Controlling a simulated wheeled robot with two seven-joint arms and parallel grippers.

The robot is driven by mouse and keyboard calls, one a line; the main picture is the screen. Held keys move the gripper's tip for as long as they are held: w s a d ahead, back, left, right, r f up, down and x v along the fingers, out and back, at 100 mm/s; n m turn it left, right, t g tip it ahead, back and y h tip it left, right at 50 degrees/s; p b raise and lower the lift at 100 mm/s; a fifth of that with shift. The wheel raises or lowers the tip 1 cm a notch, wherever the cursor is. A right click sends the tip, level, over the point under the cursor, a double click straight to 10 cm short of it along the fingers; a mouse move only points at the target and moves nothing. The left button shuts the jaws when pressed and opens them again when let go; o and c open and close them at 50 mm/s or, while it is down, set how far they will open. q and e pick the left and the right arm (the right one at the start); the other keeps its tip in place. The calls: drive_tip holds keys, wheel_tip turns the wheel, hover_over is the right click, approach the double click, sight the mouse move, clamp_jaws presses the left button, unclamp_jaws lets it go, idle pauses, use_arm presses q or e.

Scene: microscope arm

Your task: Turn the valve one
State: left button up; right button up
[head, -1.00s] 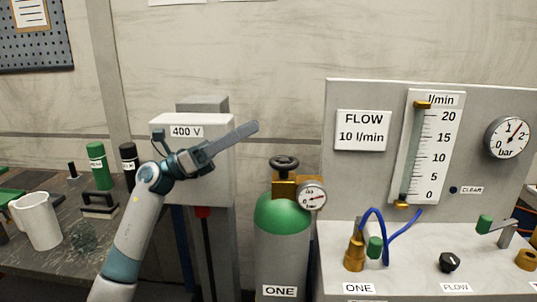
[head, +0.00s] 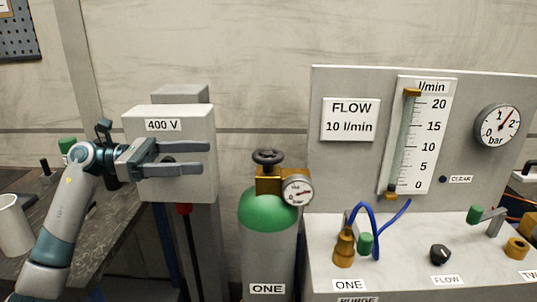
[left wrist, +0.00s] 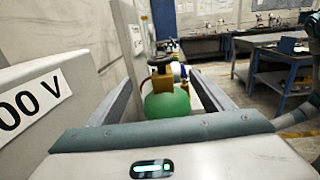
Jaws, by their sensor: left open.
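A grey gas cylinder with a green shoulder (head: 269,210) stands upright in the middle of the head view, labelled ONE. On top are a dark round handwheel valve (head: 267,157), a brass block and a round gauge (head: 298,190). My left gripper (head: 208,158) is open and empty, to the left of the valve and apart from it, in front of the 400 V box. Its fingers point right, towards the valve. In the left wrist view the green shoulder (left wrist: 166,104) and brass block show between the two spread fingers. My right gripper is not in view.
The 400 V box (head: 165,124) stands close behind my left gripper. To the right is a grey panel with a flow tube, a bar gauge (head: 498,125), a FLOW knob (head: 440,254) and a blue hose (head: 375,230). A dark bench (head: 95,250) with a white jug is at left.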

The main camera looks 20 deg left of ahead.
sight(269, 153)
use_arm(q)
drive_tip(key=p+x, duration=0.5)
drive_tip(key=x, duration=1.2)
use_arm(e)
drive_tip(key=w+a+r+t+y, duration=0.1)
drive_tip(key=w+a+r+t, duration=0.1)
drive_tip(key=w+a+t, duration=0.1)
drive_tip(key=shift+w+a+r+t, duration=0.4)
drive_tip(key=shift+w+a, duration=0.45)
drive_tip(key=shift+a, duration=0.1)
use_arm(q)
drive_tip(key=shift+s, duration=0.1)
drive_tip(key=shift+a, duration=0.1)
drive_tip(key=c, duration=1.1)
